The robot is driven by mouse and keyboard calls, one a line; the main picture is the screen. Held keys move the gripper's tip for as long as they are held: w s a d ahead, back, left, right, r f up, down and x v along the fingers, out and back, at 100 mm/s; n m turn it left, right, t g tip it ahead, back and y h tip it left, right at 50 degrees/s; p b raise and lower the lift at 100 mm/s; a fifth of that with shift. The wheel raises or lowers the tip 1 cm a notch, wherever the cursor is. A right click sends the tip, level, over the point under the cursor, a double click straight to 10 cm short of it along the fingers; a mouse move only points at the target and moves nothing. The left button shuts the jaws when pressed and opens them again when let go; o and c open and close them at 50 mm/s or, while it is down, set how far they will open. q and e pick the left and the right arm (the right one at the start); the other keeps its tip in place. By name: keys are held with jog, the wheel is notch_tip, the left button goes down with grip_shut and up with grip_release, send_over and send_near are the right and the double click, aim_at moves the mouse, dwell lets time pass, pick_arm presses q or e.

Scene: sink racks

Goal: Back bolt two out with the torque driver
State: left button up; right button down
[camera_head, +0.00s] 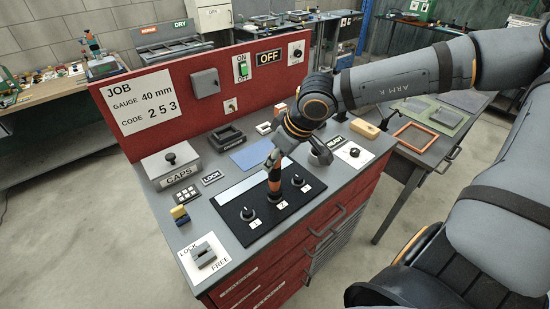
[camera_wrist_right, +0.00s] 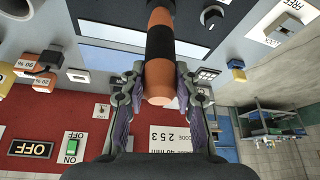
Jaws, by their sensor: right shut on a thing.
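The orange and black torque driver (camera_head: 274,176) stands roughly upright over the middle position, marked 2, of the black bolt plate (camera_head: 232,203). My right gripper (camera_head: 273,160) is shut on the driver's upper part. In the right wrist view the driver (camera_wrist_right: 160,55) lies between the two fingers. Bolt one (camera_head: 247,213) and bolt three (camera_head: 298,180) stand on either side of the driver. Bolt two is largely hidden beneath the driver, so I cannot tell whether they touch. My left gripper is not in view.
A LOCK/FREE switch (camera_head: 203,254) sits at the bench's front left corner. The CAPS box (camera_head: 170,165) and a keypad (camera_head: 187,194) stand left of the plate. A READY panel (camera_head: 354,153) lies to the right. A red back panel (camera_head: 205,112) stands behind.

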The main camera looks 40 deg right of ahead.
jog(key=shift+f+b, duration=0.4)
jog(key=shift+f, duration=0.05)
dwell(0.3)
jog(key=shift+r, duration=0.25)
dwell(0.5)
jog(key=shift+r+p, duration=2.4)
jog(key=shift+r, duration=0.05)
jog(key=shift+f, duration=0.15)
jog(key=shift+f+b, duration=0.85)
jog(key=shift+b, duration=0.1)
jog(key=shift+f+b, duration=1.5)
jog(key=shift+f, duration=0.15)
